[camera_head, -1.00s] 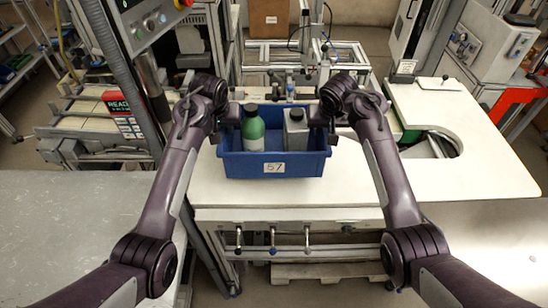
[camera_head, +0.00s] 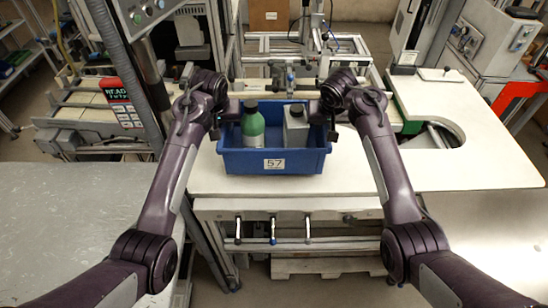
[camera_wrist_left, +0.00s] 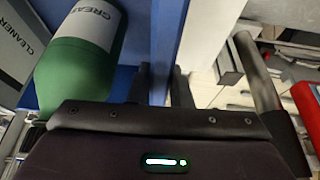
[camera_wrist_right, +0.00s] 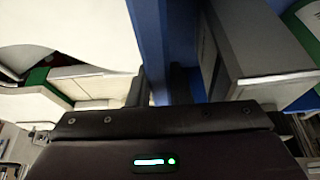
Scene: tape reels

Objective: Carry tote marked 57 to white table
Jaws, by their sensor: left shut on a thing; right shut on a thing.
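The blue tote (camera_head: 235,162) bears a white label reading 57 on its front wall. It is level, over the near part of the white table (camera_head: 365,178); I cannot tell whether its base touches the top. My left gripper (camera_head: 228,115) is shut on the tote's left wall, and the blue wall shows between its fingers in the left wrist view (camera_wrist_left: 160,85). My right gripper (camera_head: 325,115) is shut on the right wall, likewise in the right wrist view (camera_wrist_right: 160,85). Inside stand a green bottle (camera_head: 253,128) and a grey container (camera_head: 295,130).
The white top extends right to a curved cutout (camera_head: 440,135). A grey table (camera_head: 80,220) is at the left, with a gap between. A metal frame fixture (camera_head: 290,72) stands behind the tote. A post and control panel (camera_head: 140,20) rise at the back left.

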